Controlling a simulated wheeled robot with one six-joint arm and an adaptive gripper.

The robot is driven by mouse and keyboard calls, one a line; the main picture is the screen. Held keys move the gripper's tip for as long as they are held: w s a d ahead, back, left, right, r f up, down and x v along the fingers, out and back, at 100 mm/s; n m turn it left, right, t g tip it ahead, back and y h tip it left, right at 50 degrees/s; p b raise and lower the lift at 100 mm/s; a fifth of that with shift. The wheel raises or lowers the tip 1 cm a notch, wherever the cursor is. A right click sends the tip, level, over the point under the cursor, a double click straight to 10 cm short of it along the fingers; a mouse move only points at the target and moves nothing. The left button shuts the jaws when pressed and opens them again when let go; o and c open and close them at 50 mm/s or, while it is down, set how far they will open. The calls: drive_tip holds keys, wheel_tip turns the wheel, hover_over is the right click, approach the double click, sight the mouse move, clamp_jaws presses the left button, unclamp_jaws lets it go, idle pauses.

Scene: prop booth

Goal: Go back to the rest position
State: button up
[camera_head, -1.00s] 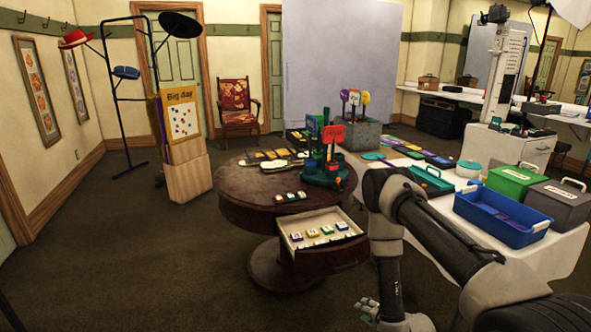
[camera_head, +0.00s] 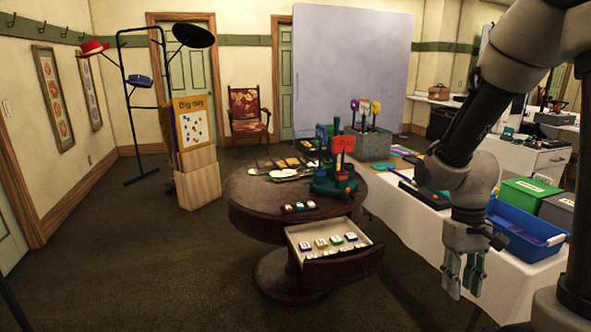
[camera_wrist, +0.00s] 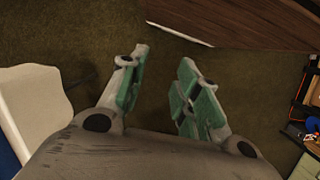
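My gripper (camera_head: 463,276) hangs at the right of the head view, pointing down in front of the white-clothed table (camera_head: 420,222). Its green-padded fingers stand apart with nothing between them. In the wrist view my gripper (camera_wrist: 160,85) is also open and empty over the dark carpet (camera_wrist: 85,30). My arm is folded up at the right side of the head view.
A round dark table (camera_head: 245,208) with an open drawer (camera_head: 345,265) holding small coloured blocks stands left of my gripper. A blue bin (camera_head: 525,240) and a green box (camera_head: 528,190) sit on the white-clothed table.

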drive_tip(key=s+r+t, duration=0.3)
drive_tip(key=r, duration=0.6)
drive_tip(key=s+d+r+t, duration=0.1)
drive_tip(key=s+r+t, duration=0.3)
drive_tip(key=r, duration=0.6)
drive_tip(key=shift+s, duration=0.2)
idle(5.9)
